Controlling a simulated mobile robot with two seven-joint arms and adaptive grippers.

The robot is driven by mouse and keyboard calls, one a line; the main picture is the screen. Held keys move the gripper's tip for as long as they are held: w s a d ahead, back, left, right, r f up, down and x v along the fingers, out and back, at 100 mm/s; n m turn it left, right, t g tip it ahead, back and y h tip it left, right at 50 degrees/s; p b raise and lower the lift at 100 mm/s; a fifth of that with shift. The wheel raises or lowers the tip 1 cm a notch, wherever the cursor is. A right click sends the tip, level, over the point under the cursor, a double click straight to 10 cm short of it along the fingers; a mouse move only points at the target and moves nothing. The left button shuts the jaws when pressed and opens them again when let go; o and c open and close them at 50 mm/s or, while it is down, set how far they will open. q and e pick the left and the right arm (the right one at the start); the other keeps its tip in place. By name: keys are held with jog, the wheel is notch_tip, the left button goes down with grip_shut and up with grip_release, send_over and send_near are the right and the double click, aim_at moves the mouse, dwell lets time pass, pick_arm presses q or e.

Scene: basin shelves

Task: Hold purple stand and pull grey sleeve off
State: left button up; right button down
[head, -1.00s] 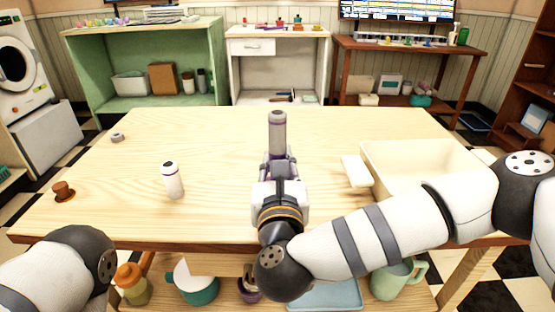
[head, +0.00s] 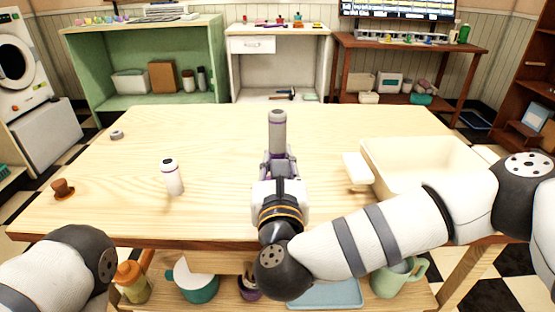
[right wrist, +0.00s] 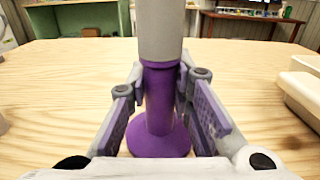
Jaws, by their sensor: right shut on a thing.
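The purple stand (right wrist: 158,132) stands upright on the table, its flared base on the wood. The grey sleeve (right wrist: 160,30) sits around its upper part in the right wrist view, and the sleeve (head: 277,130) also shows upright in the head view. My right gripper (right wrist: 160,88) is shut on the purple stand just below the sleeve's lower edge. In the head view my right gripper (head: 279,163) hides most of the stand. My left arm shows at the lower left of the head view; its gripper is out of view.
A white bottle (head: 172,177) stands to the left. A brown hat-shaped thing (head: 62,189) and a small grey ring (head: 117,135) lie farther left. A cream basin (head: 410,150) is at the right. The table (head: 215,145) between is clear.

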jog(key=c, duration=1.4)
grip_release()
jog(key=shift+o, duration=0.2)
jog(key=s, duration=1.1)
jog(key=shift+s+a+f, duration=0.15)
jog(key=shift+a+f, duration=0.1)
jog(key=shift+f, duration=0.05)
jog(key=shift+s+d+r, duration=0.2)
jog(key=shift+s+d, duration=0.1)
jog(key=shift+o, duration=0.2)
jog(key=shift+r+p, duration=0.3)
jog(key=shift+p, duration=0.05)
jog(key=shift+s+d+r+p, duration=0.1)
jog(key=shift+r+p, duration=0.2)
jog(key=shift+p, duration=0.25)
jog(key=shift+f, duration=0.25)
pick_arm(q)
jog(key=shift+w+r+t, duration=0.3)
jog(key=shift+w+r, duration=0.4)
jog(key=shift+r, duration=0.2)
pick_arm(e)
jog(key=w, duration=1.2)
jog(key=shift+w+f, duration=0.1)
jog(key=shift+f, duration=0.15)
